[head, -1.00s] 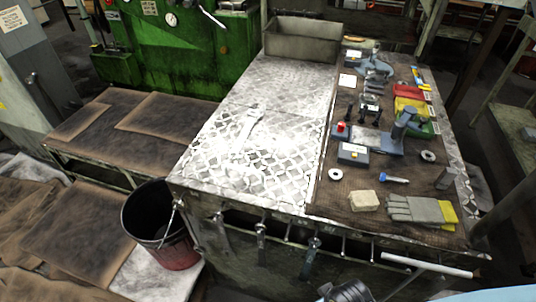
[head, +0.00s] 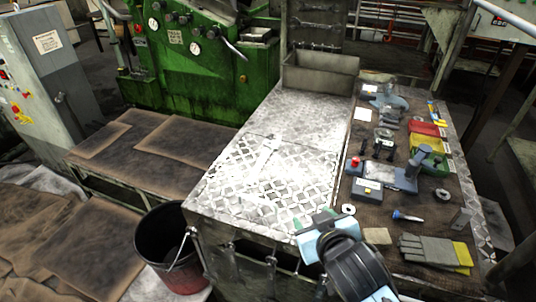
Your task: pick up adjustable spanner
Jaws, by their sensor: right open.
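The adjustable spanner (head: 265,154) is a pale, silvery tool lying flat on the bright metal plate (head: 305,120) of the workbench in the head view. It is hard to make out against the glare and the diamond pattern. My right gripper (head: 313,220) has come in from the bottom, over the front edge of the bench. It is open and empty, to the right of and nearer than the spanner, apart from it. My left gripper is not in view.
A grey metal bin (head: 320,72) stands at the back of the bench. The brown mat on the right holds gloves (head: 427,250), a beige block (head: 377,236), a blue bolt (head: 407,216) and colored trays. A black bucket (head: 165,235) stands front left. Tools hang along the front edge.

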